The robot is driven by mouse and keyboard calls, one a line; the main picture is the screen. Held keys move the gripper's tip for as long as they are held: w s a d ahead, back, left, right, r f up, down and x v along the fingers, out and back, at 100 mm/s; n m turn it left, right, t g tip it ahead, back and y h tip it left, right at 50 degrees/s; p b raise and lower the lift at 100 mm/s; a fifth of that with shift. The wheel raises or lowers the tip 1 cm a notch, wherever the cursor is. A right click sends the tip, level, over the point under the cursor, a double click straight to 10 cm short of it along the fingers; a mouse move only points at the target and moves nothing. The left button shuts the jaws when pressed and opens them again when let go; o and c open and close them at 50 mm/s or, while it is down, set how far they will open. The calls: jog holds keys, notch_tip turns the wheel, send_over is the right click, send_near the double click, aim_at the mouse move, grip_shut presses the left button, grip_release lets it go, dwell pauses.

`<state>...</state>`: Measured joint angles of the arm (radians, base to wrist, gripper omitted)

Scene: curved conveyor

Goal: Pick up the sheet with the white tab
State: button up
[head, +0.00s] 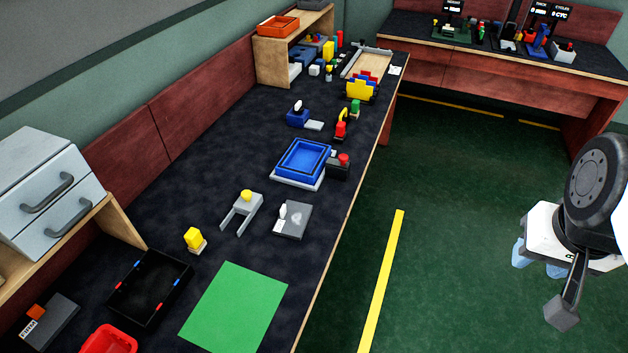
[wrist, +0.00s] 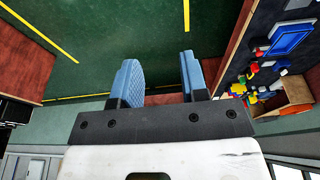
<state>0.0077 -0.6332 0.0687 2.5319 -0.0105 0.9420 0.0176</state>
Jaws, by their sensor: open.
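A dark grey flat piece (head: 297,221) lies on the bench, right of the middle of its length, with a small white upright tab (head: 282,212) at its left edge. It looks like the sheet with the white tab, though I cannot tell how thin it is. A plain green sheet (head: 235,307) lies in front of it, with no white tab visible. My gripper (head: 536,257) is off to the right over the green floor, far from both. In the wrist view its two blue fingers (wrist: 158,78) are apart with nothing between them.
A grey fork-shaped holder (head: 240,212) and a yellow block (head: 193,238) stand left of the grey piece. A blue tray (head: 303,158) sits behind it. A black tray (head: 150,288) and a red bin (head: 108,340) are at front left. Bare bench surrounds the grey piece's right side.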

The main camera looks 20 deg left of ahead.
jog(key=w+a+f, duration=0.2)
jog(key=w+a, duration=0.8)
jog(key=w, duration=0.2)
jog(key=n+g, duration=0.1)
jog(key=g, duration=0.2)
send_over(282, 209)
notch_tip(282, 209, down, 25)
jog(key=shift+f, duration=0.2)
jog(key=shift+f, duration=1.3)
jog(key=shift+f, duration=0.1)
